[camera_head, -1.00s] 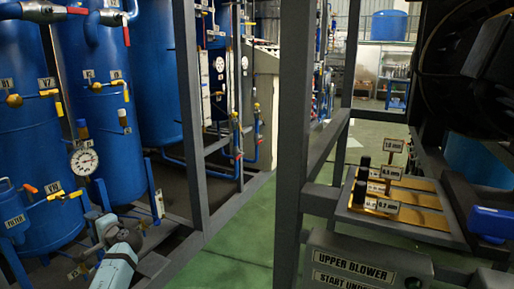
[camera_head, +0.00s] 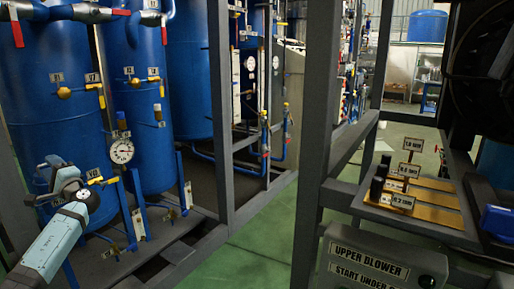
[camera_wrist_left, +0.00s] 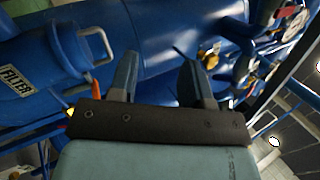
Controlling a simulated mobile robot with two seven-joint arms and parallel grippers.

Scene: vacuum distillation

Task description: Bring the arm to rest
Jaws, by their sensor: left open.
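My left arm comes in from the lower left in the head view. Its teal and dark left gripper (camera_head: 46,184) is raised in front of the leftmost blue tank (camera_head: 55,125). The left wrist view shows the two dark fingers (camera_wrist_left: 158,75) apart with nothing between them. Beyond them is a large blue vessel (camera_wrist_left: 170,40) with a FILTER label (camera_wrist_left: 15,80). Whether the fingers clear the vessel by much is hard to tell. My right gripper is not seen.
A pressure gauge (camera_head: 121,151) and yellow-handled valves (camera_head: 95,87) stand right of the left gripper. A grey frame post (camera_head: 219,110) rises beyond. The green floor (camera_head: 255,245) is clear.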

